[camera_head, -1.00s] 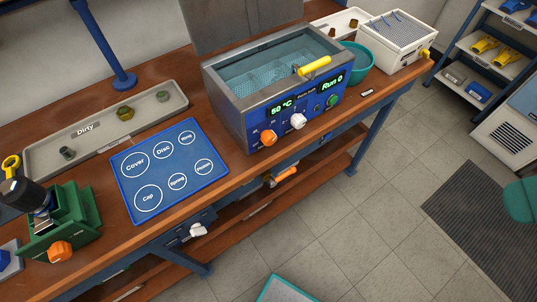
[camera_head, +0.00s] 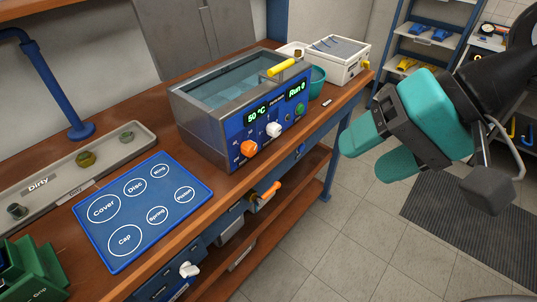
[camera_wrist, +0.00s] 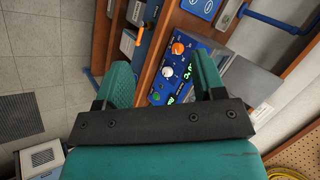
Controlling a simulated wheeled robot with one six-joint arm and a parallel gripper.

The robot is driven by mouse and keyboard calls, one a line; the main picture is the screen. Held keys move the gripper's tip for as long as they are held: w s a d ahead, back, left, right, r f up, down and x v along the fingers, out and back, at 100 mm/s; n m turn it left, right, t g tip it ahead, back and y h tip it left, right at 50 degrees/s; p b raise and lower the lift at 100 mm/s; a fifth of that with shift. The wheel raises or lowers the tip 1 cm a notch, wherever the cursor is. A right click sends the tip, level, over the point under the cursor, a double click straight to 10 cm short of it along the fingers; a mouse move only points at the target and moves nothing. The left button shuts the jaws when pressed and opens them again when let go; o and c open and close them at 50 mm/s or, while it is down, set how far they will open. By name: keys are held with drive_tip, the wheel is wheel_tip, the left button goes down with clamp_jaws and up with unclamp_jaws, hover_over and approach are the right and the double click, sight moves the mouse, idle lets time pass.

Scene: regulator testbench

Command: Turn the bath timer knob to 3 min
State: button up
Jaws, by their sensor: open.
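The bath (camera_head: 205,132) is a steel water tank with a blue front panel. The panel reads 50 °C and Run 0. An orange knob (camera_head: 250,148) and a white knob (camera_head: 273,130) sit on it, with a green button (camera_head: 299,109) further right. The small labels are too blurred to tell which knob is the timer. My gripper (camera_head: 362,158) is open and empty, with teal fingers, to the right of the bath and apart from it. In the wrist view, the white knob (camera_wrist: 167,72) and orange knob (camera_wrist: 178,48) show between the fingers, at a distance.
A yellow handle (camera_head: 282,67) lies over the bath's rim. A teal bowl (camera_head: 317,82) and a white box (camera_head: 338,56) stand beyond it. A blue labelled mat (camera_head: 142,222) and a Dirty tray (camera_head: 60,180) are at left. Open floor lies in front of the bench.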

drive_tip(key=w+a+f+m+t+y+b, duration=0.1)
drive_tip(key=w+a+f+m+y+b, duration=0.15)
drive_tip(key=f+m+b, duration=0.45)
drive_tip(key=m+t+y+b, duration=0.4)
drive_tip(key=m+t+b, duration=0.5)
drive_tip(key=m+b, duration=0.85)
approach(278, 132)
drive_tip(key=w+a+m+p, duration=0.1)
drive_tip(key=a+p, duration=0.1)
drive_tip(key=p, duration=0.3)
drive_tip(key=w+a+m+p, duration=0.1)
drive_tip(key=w+a+p, duration=0.1)
drive_tip(key=p, duration=0.3)
drive_tip(key=w+a+m+p, duration=0.1)
drive_tip(key=w+a+p, duration=0.1)
drive_tip(key=p, duration=0.3)
drive_tip(key=shift+w+a, duration=0.2)
drive_tip(key=shift+a, duration=0.3)
drive_tip(key=shift+w+a+f, duration=0.1)
drive_tip(key=shift+w+a, duration=0.4)
drive_tip(key=shift+a, duration=0.05)
